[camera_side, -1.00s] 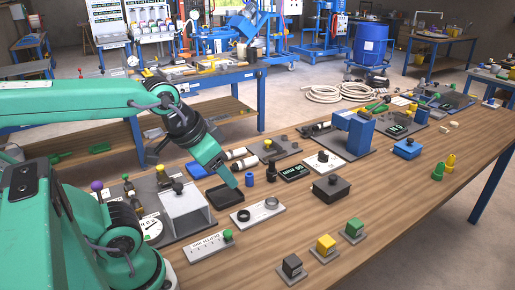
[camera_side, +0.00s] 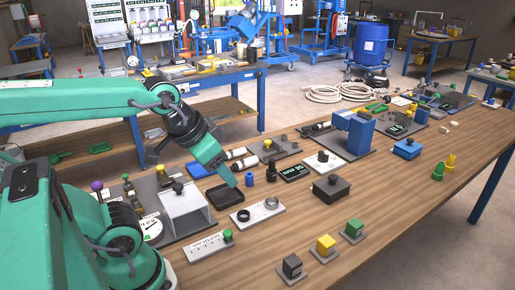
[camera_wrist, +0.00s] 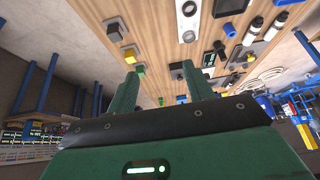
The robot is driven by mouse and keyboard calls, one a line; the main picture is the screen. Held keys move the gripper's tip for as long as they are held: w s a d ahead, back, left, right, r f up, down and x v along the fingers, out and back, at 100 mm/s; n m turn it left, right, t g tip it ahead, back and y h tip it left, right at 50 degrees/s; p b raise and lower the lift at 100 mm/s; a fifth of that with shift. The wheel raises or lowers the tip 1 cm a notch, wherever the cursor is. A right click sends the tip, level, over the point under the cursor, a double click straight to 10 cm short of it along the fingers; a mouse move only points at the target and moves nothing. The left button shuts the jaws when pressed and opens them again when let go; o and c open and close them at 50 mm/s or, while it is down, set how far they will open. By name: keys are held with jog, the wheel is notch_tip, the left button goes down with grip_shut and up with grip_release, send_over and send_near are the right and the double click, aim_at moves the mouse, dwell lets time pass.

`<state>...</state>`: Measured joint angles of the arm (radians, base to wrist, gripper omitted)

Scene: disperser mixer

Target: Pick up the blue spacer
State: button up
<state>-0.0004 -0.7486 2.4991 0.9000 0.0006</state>
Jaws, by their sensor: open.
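The blue spacer (camera_side: 249,179) is a small upright blue cylinder on the wooden bench in the side view. It also appears as a small blue cylinder near the top of the wrist view (camera_wrist: 230,30). My gripper (camera_side: 235,184) points down just left of the spacer in the side view, apparently apart from it. Depth between them is hard to judge. In the wrist view my gripper (camera_wrist: 160,70) shows two green fingers spread apart with nothing between them.
A black tray (camera_side: 224,196) lies under the gripper's tip. A white plate with dark rings (camera_side: 243,216) is in front of the spacer. A darker cylinder (camera_side: 271,173) and a black display (camera_side: 294,172) stand to its right. Bare bench lies toward the front right.

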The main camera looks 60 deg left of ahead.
jog(key=shift+w, duration=0.15)
jog(key=m+g, duration=0.1)
jog(key=g, duration=0.5)
send_over(250, 174)
jog(key=f, duration=1.6)
jog(key=shift+d, duration=0.3)
jog(key=shift+a+f, duration=0.25)
jog(key=shift+f, duration=0.05)
jog(key=shift+f, duration=0.1)
jog(key=shift+f, duration=1.2)
jog(key=shift+f, duration=0.1)
